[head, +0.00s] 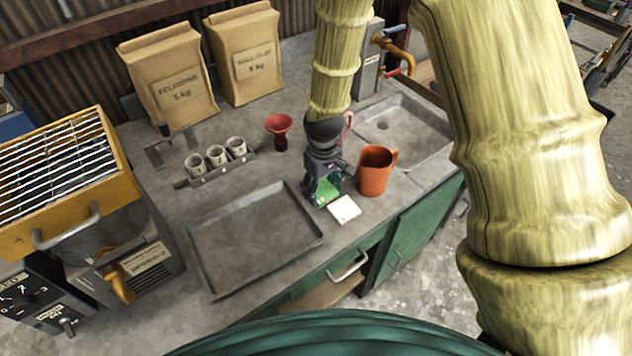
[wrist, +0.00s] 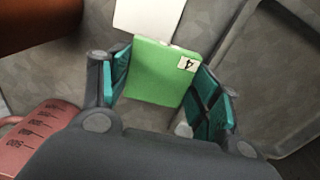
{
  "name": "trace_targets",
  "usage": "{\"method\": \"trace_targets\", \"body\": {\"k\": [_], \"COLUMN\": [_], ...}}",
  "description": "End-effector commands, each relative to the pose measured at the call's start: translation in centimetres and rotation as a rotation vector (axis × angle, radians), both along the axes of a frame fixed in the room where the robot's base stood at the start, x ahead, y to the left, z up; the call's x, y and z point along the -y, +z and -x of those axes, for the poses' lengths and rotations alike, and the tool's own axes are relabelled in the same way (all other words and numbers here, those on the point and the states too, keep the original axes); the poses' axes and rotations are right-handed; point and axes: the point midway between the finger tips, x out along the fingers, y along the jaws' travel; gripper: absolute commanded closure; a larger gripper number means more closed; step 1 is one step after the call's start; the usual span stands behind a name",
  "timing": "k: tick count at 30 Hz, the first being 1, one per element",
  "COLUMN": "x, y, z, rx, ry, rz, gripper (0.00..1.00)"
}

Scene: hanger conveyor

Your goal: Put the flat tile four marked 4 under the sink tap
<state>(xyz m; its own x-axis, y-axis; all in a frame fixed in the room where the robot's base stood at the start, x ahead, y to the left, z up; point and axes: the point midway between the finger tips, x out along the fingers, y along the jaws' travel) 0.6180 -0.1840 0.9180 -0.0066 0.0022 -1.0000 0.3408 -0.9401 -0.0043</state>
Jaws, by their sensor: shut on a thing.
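The flat tile four is a green square with a small white label marked 4, seen in the wrist view (wrist: 160,72). My gripper (wrist: 160,92) is shut on it, with a finger at each side. In the head view my gripper (head: 325,185) is low over the counter, between the grey tray and the orange mug, with the green tile (head: 325,190) between its fingers. I cannot tell whether the tile touches the counter. The sink (head: 405,125) is at the right, and its tap (head: 395,50) is behind it, with an orange spout and a red handle.
An orange mug (head: 375,172) stands close to the right of my gripper. A white tile (head: 344,209) lies just in front. A pink measuring jug (wrist: 40,140) is close by in the wrist view. The grey tray (head: 205,275) is at left; a red funnel-like cup (head: 279,128) stands behind.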

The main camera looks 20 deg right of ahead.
Motion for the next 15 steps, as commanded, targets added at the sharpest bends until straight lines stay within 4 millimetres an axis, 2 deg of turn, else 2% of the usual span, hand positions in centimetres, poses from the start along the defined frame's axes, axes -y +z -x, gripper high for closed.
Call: {"method": "trace_targets", "body": {"k": [3, 6, 15], "x": [-0.3, -0.4, -0.5], "y": [0.1, -0.2, -1.4], "z": [-2.1, -3.1, -3.6], "rx": [0.000, -0.001, -0.003], "ry": [0.001, 0.001, 0.001], "rz": [0.000, 0.000, 0.000], "gripper": [0.65, 0.65, 0.65]}}
